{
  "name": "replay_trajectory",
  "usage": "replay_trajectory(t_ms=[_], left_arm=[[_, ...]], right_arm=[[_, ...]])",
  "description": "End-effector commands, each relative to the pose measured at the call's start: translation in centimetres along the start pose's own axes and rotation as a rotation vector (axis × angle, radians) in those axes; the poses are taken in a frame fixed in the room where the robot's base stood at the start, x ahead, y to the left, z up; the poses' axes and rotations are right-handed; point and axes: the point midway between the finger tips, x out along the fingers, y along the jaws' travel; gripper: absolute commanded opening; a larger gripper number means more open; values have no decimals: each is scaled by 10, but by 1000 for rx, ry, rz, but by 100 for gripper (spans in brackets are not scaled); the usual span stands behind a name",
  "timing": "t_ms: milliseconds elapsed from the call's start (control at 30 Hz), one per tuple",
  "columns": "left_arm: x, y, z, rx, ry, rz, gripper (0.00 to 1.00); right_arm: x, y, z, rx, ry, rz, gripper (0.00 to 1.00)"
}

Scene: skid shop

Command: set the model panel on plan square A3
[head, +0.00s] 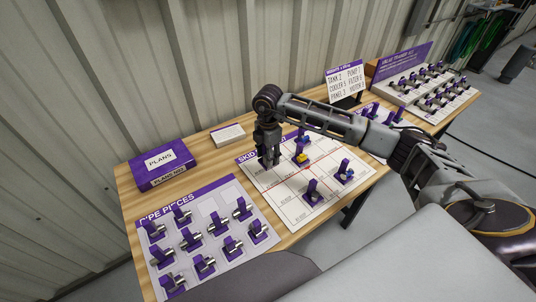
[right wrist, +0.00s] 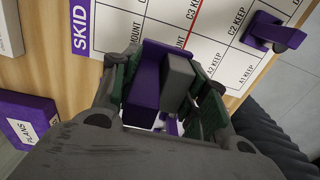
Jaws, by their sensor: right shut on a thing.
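My right gripper (head: 269,160) points down over the left part of the skid plan sheet (head: 283,190). In the right wrist view, my right gripper (right wrist: 168,95) is shut on the model panel (right wrist: 178,78), a grey block on a purple base. The panel is hidden by the fingers in the head view. The plan sheet (right wrist: 150,22) fills the upper part of the wrist view, with squares and a red line. I cannot read which square is A3, or tell how high the panel is above the sheet. My left gripper is not in view.
Several purple models stand on the sheet: one with yellow (head: 301,158), one near the front (head: 313,192), one at right (head: 345,172). A pipe piece board (head: 215,200) lies front left. A purple plans box (head: 161,163) and small white card (head: 228,134) lie behind.

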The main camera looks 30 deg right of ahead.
Motion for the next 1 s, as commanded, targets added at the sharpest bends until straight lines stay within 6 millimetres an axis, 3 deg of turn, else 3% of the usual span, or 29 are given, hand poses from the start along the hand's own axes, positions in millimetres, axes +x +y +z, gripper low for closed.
replay_trajectory(t_ms=[1000], left_arm=[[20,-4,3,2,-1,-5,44]], right_arm=[[32,0,0,0,0,1,16]])
